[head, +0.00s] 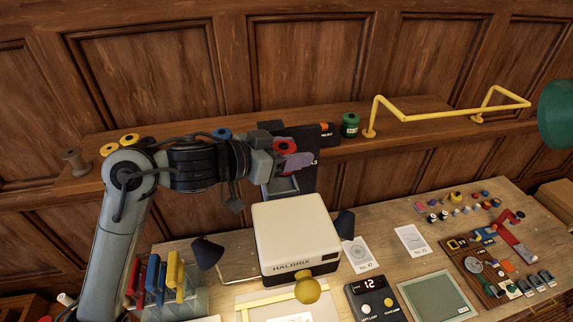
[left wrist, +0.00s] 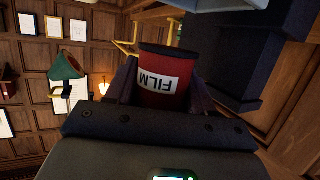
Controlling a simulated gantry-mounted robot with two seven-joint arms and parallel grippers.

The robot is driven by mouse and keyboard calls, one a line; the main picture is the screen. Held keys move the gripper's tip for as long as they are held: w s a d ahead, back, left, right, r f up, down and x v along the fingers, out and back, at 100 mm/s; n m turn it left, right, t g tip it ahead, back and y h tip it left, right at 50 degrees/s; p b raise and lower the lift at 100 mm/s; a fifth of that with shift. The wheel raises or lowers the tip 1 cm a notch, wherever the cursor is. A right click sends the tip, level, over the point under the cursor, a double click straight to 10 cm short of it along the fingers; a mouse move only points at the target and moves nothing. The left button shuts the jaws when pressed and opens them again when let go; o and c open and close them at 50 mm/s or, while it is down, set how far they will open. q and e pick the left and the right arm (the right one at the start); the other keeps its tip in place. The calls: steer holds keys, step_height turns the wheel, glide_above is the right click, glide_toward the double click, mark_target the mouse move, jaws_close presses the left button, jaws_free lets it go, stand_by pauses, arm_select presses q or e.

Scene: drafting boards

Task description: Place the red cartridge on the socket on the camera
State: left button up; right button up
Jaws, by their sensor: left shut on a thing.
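The red cartridge (head: 284,146) is held in my left gripper (head: 292,158), above and behind the white camera (head: 293,232). In the left wrist view the cartridge (left wrist: 163,90) shows a white FILM label, upside down, between the two dark fingers of my left gripper (left wrist: 163,95). The camera is a white box marked HALBRIX on the table. A dark upright panel (head: 306,174) stands at its back, just beyond the cartridge; a dark structure (left wrist: 235,65) is close to the cartridge in the wrist view. I cannot make out the socket clearly or tell if the cartridge touches anything. My right gripper is not in view.
A shelf behind bears a green spool (head: 350,126) and a yellow rail (head: 450,108). Dark lamps flank the camera. A clear rack (head: 180,298) with coloured pieces stands at left. A control box (head: 371,301) and a green mat (head: 437,298) lie at front right.

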mark_target(287, 183)
arm_select(q)
steer(key=shift+w+a+f, duration=0.1)
steer(key=shift+a+f, duration=0.15)
steer(key=shift+a, duration=0.2)
step_height(287, 183, down, 4)
steer(key=shift+r+p, duration=0.25)
steer(key=shift+p, duration=0.15)
steer(key=shift+f, duration=0.2)
steer(key=shift+f, duration=0.1)
steer(key=shift+f, duration=0.1)
steer(key=o, duration=1)
steer(key=shift+o, duration=0.2)
